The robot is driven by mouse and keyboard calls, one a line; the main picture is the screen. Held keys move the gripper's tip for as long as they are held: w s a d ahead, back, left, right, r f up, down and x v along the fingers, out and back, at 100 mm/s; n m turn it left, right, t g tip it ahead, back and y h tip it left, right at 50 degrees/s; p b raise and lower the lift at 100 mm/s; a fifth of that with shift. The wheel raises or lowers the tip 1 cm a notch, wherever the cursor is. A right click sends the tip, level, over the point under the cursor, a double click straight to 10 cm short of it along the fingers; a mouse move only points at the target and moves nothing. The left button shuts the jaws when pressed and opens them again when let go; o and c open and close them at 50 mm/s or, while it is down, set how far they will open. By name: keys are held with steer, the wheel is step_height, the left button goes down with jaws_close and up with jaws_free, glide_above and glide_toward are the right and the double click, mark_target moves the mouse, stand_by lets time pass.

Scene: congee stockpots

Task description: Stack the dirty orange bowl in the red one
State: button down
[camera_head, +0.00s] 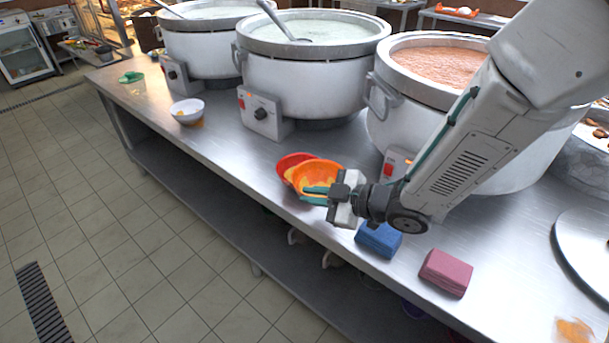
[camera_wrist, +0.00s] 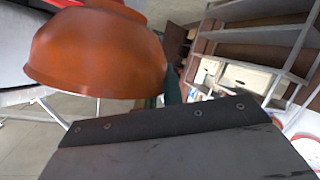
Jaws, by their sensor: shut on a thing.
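The orange bowl (camera_head: 318,175) is held at its near rim by my gripper (camera_head: 318,192), whose teal fingers are shut on it. It looks tilted, with its inside partly facing the head camera and some smears in it. The red bowl (camera_head: 292,161) is just behind and to the left of it, partly hidden by the orange bowl. I cannot tell whether the two bowls touch.
Large stockpots (camera_head: 312,70) stand along the back of the steel counter. A white bowl (camera_head: 187,111) is at the left. A blue sponge (camera_head: 379,239) and a pink cloth stack (camera_head: 446,272) lie at the right front. The counter's front edge is close to the bowls.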

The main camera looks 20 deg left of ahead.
mark_target(302, 166)
steer(key=w+a, duration=0.2)
steer(key=w, duration=0.1)
steer(key=w+a, duration=0.3)
steer(key=w+a+f, duration=0.1)
steer(key=w+a, duration=0.2)
steer(key=shift+w+f, duration=0.1)
steer(key=shift+w, duration=0.15)
step_height(302, 166, down, 4)
steer(key=shift+w+r, duration=0.1)
steer(key=shift+r, duration=0.1)
steer(key=c, duration=1.5)
jaws_free()
steer(key=v, duration=1.2)
steer(key=shift+w, duration=0.1)
